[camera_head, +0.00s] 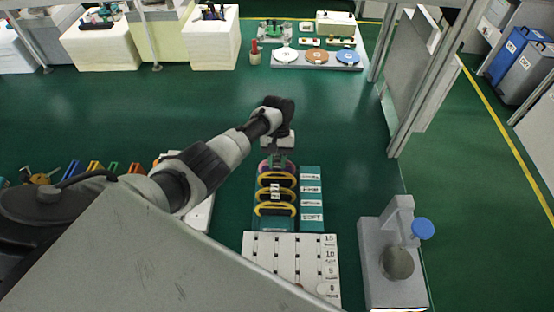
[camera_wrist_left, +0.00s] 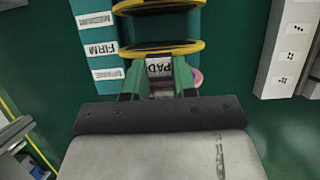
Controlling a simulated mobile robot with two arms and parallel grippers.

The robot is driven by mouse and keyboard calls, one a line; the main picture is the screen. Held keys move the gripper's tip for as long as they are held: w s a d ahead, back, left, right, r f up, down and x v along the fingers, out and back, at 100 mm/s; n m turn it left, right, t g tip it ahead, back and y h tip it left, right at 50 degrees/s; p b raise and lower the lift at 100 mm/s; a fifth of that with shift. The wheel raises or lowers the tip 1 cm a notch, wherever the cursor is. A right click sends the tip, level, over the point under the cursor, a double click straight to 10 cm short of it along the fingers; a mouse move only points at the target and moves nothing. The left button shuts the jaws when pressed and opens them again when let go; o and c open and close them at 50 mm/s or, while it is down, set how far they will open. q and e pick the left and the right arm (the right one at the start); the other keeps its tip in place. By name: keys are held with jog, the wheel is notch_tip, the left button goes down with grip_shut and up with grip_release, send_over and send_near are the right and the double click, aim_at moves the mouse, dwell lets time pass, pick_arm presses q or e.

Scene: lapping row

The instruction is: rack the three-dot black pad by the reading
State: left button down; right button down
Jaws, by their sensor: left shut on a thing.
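My left gripper (camera_head: 278,158) is shut on a pad at the far end of the teal rack (camera_head: 311,228). In the left wrist view, the left gripper's green fingers (camera_wrist_left: 158,78) close on a white tag reading PAD (camera_wrist_left: 160,67); a purple-pink edge shows below. The pad's dots and most of its body are hidden. White labels, including SOFT (camera_head: 312,217) and FIRM (camera_wrist_left: 101,50), run along the rack's side. My right gripper is not in view.
A white board (camera_head: 262,262) marked 15, 10, 5, 0 lies before the rack. A grey gauge stand (camera_head: 378,285) with a blue knob (camera_head: 422,228) stands at right. A dot-marked block (camera_wrist_left: 287,55) shows in the left wrist view.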

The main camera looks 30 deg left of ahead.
pick_arm(q)
jog(key=shift+f, duration=0.25)
jog(key=c, duration=0.8)
grip_release()
jog(key=b+v, duration=0.2)
jog(key=v, duration=0.9)
jog(key=shift+f, duration=0.1)
